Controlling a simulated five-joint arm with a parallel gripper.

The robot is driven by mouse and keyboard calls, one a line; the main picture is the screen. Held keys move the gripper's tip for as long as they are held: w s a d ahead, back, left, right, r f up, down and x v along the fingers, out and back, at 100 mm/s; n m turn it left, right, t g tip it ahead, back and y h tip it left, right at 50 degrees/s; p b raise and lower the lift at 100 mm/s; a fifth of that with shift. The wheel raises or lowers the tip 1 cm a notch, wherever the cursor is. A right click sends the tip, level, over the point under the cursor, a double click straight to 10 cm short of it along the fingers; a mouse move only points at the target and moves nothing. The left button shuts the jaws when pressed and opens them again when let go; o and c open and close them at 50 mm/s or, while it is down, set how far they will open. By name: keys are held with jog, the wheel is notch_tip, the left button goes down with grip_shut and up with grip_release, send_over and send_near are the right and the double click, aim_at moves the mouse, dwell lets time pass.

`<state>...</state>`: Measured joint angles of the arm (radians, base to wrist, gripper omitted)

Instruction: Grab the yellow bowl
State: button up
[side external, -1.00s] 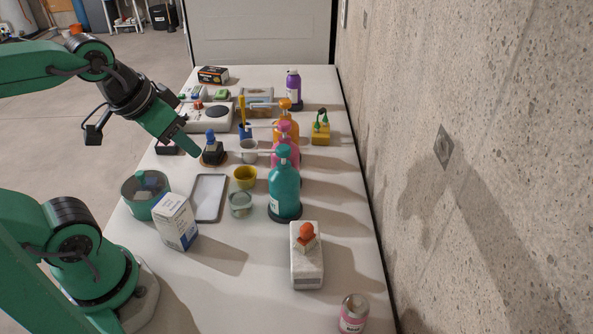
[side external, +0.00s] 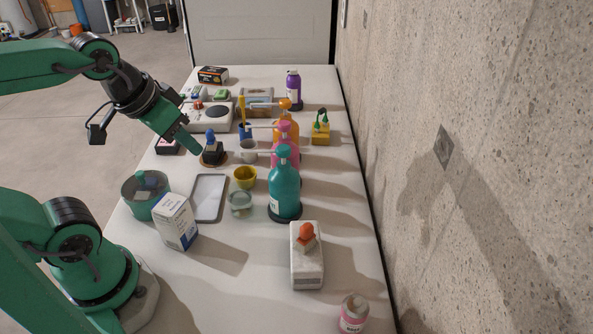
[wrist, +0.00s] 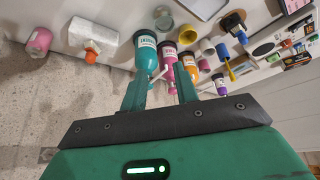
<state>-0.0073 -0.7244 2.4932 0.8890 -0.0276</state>
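The yellow bowl (side external: 245,176) is small and sits on the white table, between a glass jar (side external: 240,203) and a white cup (side external: 249,150). It also shows in the wrist view (wrist: 187,35), beyond the fingers. My gripper (side external: 195,152) is in the air, to the left of the bowl in the side view and apart from it. The wrist view shows its two green fingers (wrist: 160,80) spread apart with nothing held between them.
Teal (side external: 285,190), pink (side external: 285,142) and orange pump bottles stand right of the bowl. A grey tray (side external: 208,198) lies to its left, with a white box (side external: 176,222) nearer. A concrete wall (side external: 480,150) runs along the right side.

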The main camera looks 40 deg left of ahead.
jog(key=w+a+f+n+g, duration=0.2)
jog(key=w+a+f+n, duration=0.2)
jog(key=w+f+n, duration=0.3)
jog(key=n+g, duration=0.1)
jog(key=n, duration=0.5)
send_near(235, 175)
jog(key=d, duration=0.1)
jog(key=shift+a+f+n+y, duration=0.1)
jog(key=shift+f+n+y, duration=0.3)
jog(key=shift+f, duration=0.6)
jog(key=shift+x, duration=1.35)
jog(key=shift+f, duration=0.1)
jog(key=shift+x, duration=2.5)
grip_shut()
